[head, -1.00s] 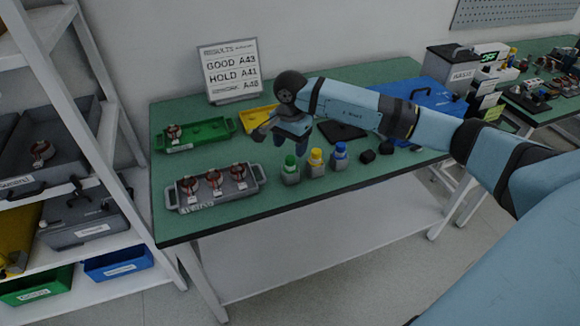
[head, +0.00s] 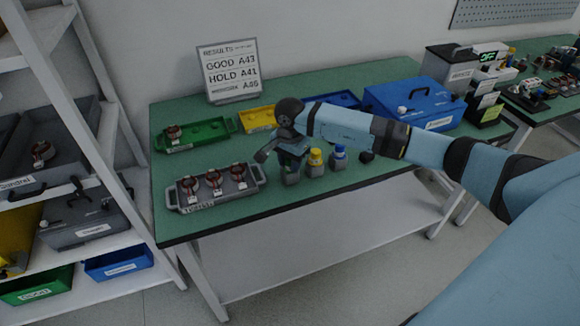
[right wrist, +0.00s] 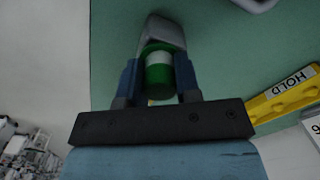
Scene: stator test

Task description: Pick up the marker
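A green-capped marker stands upright in a small grey holder on the green table; my right gripper mostly hides it in the head view. In the right wrist view the green marker (right wrist: 159,76) is between the two fingers of my right gripper (right wrist: 160,82), with narrow gaps beside it. That gripper looks open, and it also shows over the holder in the head view (head: 278,162). A yellow-capped marker (head: 315,157) and a blue-capped marker (head: 340,152) stand in like holders to the right. My left gripper is not in view.
A grey tray (head: 250,186) with several copper-wound stators lies to the left. A green tray (head: 205,142), a yellow tray (head: 252,122), a results board (head: 232,72) and a blue case (head: 415,105) are farther back. A small black object (head: 367,156) lies right of the markers.

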